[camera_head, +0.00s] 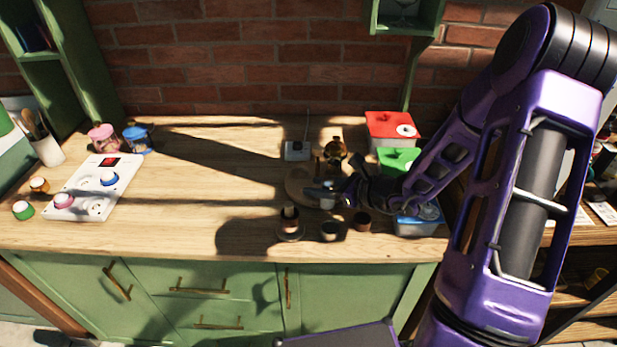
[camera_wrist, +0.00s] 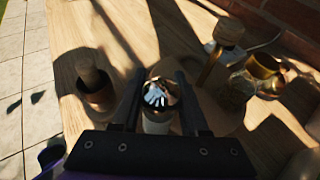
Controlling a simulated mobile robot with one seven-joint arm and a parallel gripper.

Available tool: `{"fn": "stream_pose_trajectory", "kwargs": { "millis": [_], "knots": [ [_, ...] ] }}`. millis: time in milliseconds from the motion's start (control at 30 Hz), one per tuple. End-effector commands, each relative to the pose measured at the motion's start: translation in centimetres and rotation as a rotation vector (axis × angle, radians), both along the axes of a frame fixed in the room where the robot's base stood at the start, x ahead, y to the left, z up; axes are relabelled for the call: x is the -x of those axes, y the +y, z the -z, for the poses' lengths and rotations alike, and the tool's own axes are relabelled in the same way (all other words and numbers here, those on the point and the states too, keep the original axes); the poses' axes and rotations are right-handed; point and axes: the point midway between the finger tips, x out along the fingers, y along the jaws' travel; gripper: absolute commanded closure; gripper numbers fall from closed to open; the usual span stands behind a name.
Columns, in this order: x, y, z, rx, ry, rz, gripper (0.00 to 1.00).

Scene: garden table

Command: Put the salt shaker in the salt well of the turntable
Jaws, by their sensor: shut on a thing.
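The salt shaker (camera_wrist: 161,95), with a shiny domed metal top and a pale body, stands between the fingers of my gripper (camera_wrist: 160,88) in the wrist view. My gripper is shut on it. In the head view my gripper (camera_head: 333,194) is over the right part of the round wooden turntable (camera_head: 297,184), whose edge also shows in the wrist view (camera_wrist: 232,122). The turntable has an upright wooden post with a knob (camera_wrist: 228,32). The shaker's base and the salt well are hidden, so I cannot tell whether the shaker touches the turntable.
A mortar with a pestle (camera_head: 290,222) and small dark cups (camera_head: 330,231) stand in front of the turntable. Red (camera_head: 388,128), green (camera_head: 398,158) and blue (camera_head: 416,226) boxes stand right. The tabletop's middle-left is clear.

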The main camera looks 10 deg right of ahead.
Motion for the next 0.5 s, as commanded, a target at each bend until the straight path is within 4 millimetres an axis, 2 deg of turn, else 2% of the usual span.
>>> {"fn": "stream_pose_trajectory", "kwargs": {
  "millis": [233, 400, 500],
  "knots": [
    [-2.3, 0.7, 0.0, 0.0, 0.0, -0.001, 1.0],
    [-5.2, 1.6, -0.1, 0.0, -0.001, -0.001, 1.0],
    [-5.1, 1.5, 1.3, -0.003, 0.004, 0.002, 1.0]
  ]
}}
